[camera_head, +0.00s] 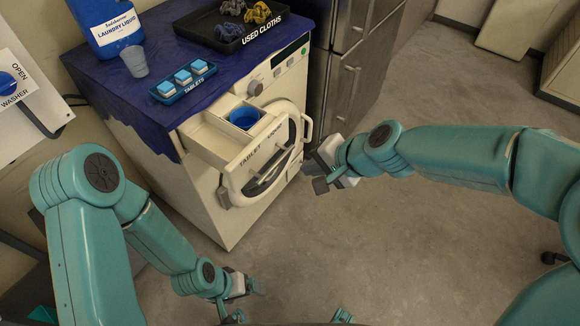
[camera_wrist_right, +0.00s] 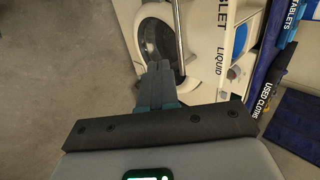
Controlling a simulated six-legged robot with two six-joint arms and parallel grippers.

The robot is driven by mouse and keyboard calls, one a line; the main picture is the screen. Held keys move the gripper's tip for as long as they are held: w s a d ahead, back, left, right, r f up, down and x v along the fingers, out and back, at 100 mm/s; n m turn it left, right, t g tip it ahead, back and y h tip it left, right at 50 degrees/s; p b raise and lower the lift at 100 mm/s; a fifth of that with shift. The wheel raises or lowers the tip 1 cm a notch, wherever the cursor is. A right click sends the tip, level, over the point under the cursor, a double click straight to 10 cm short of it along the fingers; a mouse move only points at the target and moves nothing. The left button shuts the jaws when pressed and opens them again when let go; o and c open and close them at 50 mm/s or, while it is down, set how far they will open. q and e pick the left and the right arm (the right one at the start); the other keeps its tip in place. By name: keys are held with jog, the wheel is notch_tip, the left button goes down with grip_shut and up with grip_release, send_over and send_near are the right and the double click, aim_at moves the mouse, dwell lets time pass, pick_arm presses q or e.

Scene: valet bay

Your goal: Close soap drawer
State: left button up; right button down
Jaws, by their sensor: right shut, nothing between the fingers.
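The soap drawer (camera_head: 222,142) is pulled out from the upper front of the white washer (camera_head: 190,205). Its front bears the words TABLET and LIQUID, and it also shows in the right wrist view (camera_wrist_right: 221,40). A blue cup-like insert (camera_head: 244,118) sits in its liquid compartment. My right gripper (camera_head: 322,184) is shut and empty, to the right of the drawer front and apart from it. Its closed fingers (camera_wrist_right: 160,85) point toward the washer front in the wrist view. My left gripper (camera_head: 246,300) hangs low in front of the washer, empty as far as I see; its jaw opening is unclear.
The round washer door (camera_head: 262,165) is below the drawer. On the blue-covered top stand a detergent jug (camera_head: 108,28), a clear cup (camera_head: 135,62), a tablet tray (camera_head: 165,98) and a used-cloths tray (camera_head: 202,33). A metal cabinet (camera_head: 345,75) stands right. Floor in front is clear.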

pick_arm(q)
jog(key=shift+w+f, duration=0.1)
jog(key=shift+w, duration=0.05)
pick_arm(e)
jog(key=w+a+f, duration=0.3)
jog(key=a, duration=0.2)
jog(key=shift+w+f, duration=0.25)
jog(key=shift+w, duration=0.05)
pick_arm(q)
jog(key=shift+a, duration=0.1)
